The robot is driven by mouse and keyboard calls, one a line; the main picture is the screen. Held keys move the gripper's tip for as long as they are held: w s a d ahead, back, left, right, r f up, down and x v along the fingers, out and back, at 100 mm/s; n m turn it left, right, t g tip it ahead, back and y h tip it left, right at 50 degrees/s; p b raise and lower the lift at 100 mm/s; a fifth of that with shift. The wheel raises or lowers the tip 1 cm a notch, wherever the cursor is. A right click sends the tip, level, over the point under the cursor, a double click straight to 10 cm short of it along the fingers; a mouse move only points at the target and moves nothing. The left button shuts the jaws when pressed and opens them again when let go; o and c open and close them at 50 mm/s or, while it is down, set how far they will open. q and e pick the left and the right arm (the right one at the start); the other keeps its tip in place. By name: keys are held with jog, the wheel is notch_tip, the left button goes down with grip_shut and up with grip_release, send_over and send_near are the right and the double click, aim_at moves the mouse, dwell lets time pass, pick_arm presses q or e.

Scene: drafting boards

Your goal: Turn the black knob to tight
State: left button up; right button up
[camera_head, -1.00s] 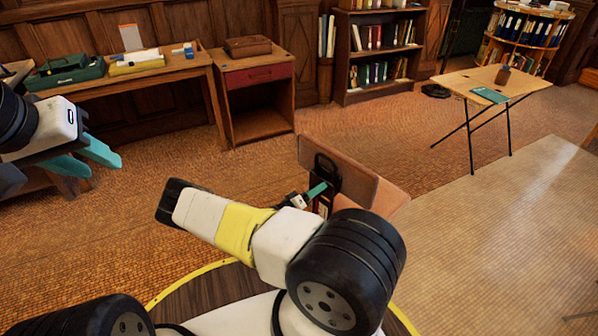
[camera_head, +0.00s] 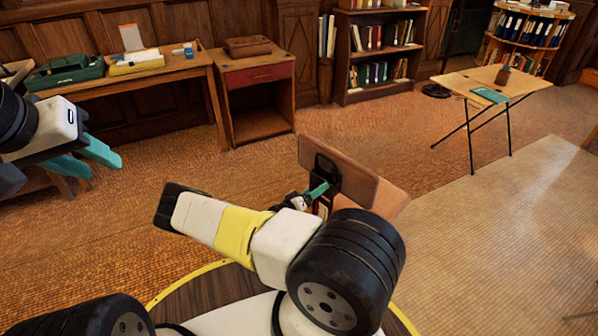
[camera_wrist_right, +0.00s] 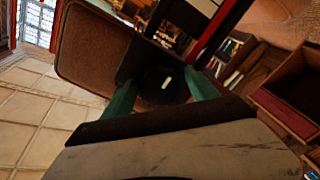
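The black knob (camera_wrist_right: 152,90) shows in the right wrist view as a dark round shape with a short white mark on its face. The green fingers of my right gripper (camera_wrist_right: 160,92) lie on both sides of it and appear closed on it. In the head view my right gripper (camera_head: 318,191) is at the black bracket on a brown board (camera_head: 352,178), and the knob is hidden there. The board also shows in the right wrist view (camera_wrist_right: 90,50). My left gripper (camera_head: 85,158) is at the far left, its teal fingers apart and empty.
A wooden desk (camera_head: 190,70) with a green case (camera_head: 66,72) stands at the back left, beside a small cabinet (camera_head: 258,82). A bookshelf (camera_head: 375,88) is behind. A folding table (camera_head: 455,80) stands at the right. The floor between is clear.

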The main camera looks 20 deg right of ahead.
jog(key=v, duration=0.7)
jog(key=shift+s+a, duration=0.2)
jog(key=shift+a, duration=0.15)
